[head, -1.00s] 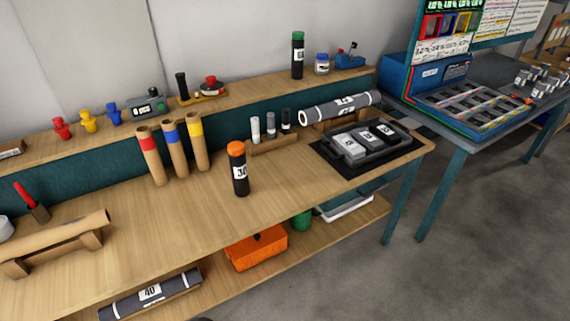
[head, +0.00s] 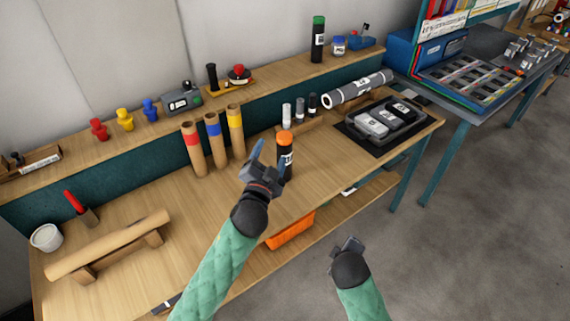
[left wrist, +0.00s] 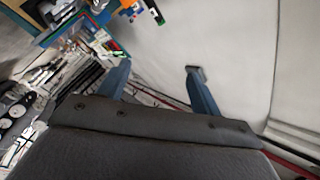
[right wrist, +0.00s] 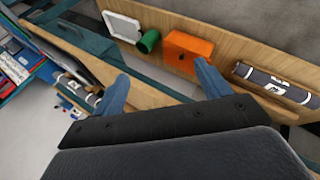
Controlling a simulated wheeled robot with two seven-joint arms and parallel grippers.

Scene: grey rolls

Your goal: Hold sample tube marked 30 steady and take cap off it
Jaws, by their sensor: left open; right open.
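The sample tube marked 30 (head: 285,163) is black with an orange cap (head: 286,138) and stands upright on the bench. Its label is partly covered by my left gripper (head: 270,152), which is open in front of the tube and to its left. I cannot tell whether they touch. The left wrist view shows the open fingers (left wrist: 157,78) with nothing between them. My right gripper (head: 347,243) is open and empty, off the bench's front edge; its fingers (right wrist: 163,82) also show apart in the right wrist view.
Three cardboard tubes with red, blue and yellow bands (head: 213,143) stand left of the tube. Small vials (head: 300,110), a grey roll (head: 358,88) and a black tray (head: 385,148) lie behind and right. A wooden roll on a stand (head: 108,245) is front left. An orange box (right wrist: 190,52) sits below.

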